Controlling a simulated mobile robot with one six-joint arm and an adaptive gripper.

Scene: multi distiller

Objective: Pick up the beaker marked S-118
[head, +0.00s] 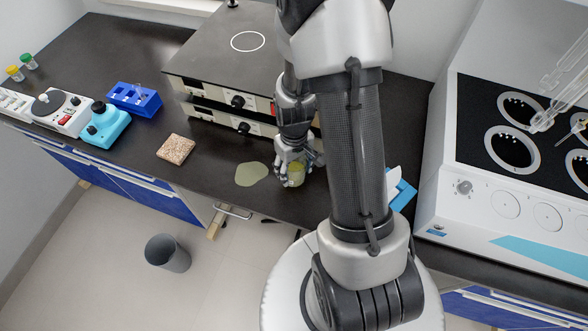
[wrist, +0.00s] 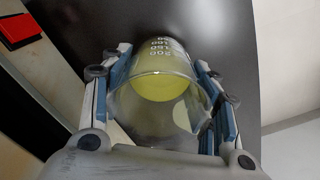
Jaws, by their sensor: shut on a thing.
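A clear glass beaker (head: 296,177) with yellow-green liquid stands at the front of the dark counter, partly hidden by my gripper (head: 292,166). In the wrist view the beaker (wrist: 160,85) sits between both fingers of my gripper (wrist: 158,70), which is shut on its sides. White volume marks show on its far wall, upside down. No S-118 marking can be read in either view. I cannot tell for sure whether its base touches the counter.
A yellow-green puddle (head: 251,174) lies left of the beaker. Stacked hotplate units (head: 215,70) stand behind. A speckled tile (head: 176,149), blue rack (head: 134,98) and turquoise device (head: 105,125) are further left. A large cooktop-like apparatus (head: 500,205) stands at right. A bin (head: 167,253) is on the floor.

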